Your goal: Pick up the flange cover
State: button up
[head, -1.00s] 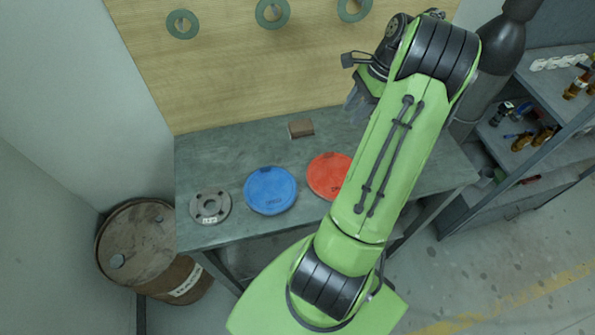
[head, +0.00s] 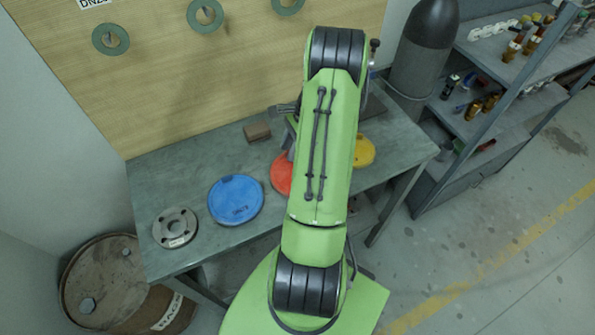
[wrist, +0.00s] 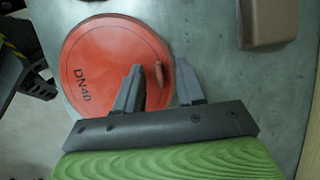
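The pictures show several round discs on the bench, and I cannot tell from the task line which one is meant. A red disc (head: 281,174) lies flat, partly hidden by my arm. In the wrist view the red disc (wrist: 105,50) shows the marking DN40 and a small red handle (wrist: 157,77). My gripper (wrist: 159,64) is open over the edge of this disc, with the handle appearing between its fingers. I see no grip on it. A blue disc (head: 236,200) lies to the left and a yellow disc (head: 364,152) to the right.
A grey flange with bolt holes (head: 175,228) lies at the bench's left end. A brown block (head: 257,131) lies behind the discs, also seen in the wrist view (wrist: 268,22). A wooden board (head: 150,90) stands behind. A barrel (head: 112,285) is left, a shelf (head: 475,130) right.

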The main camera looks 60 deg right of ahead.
grip_shut()
jog(key=shift+r, duration=0.1)
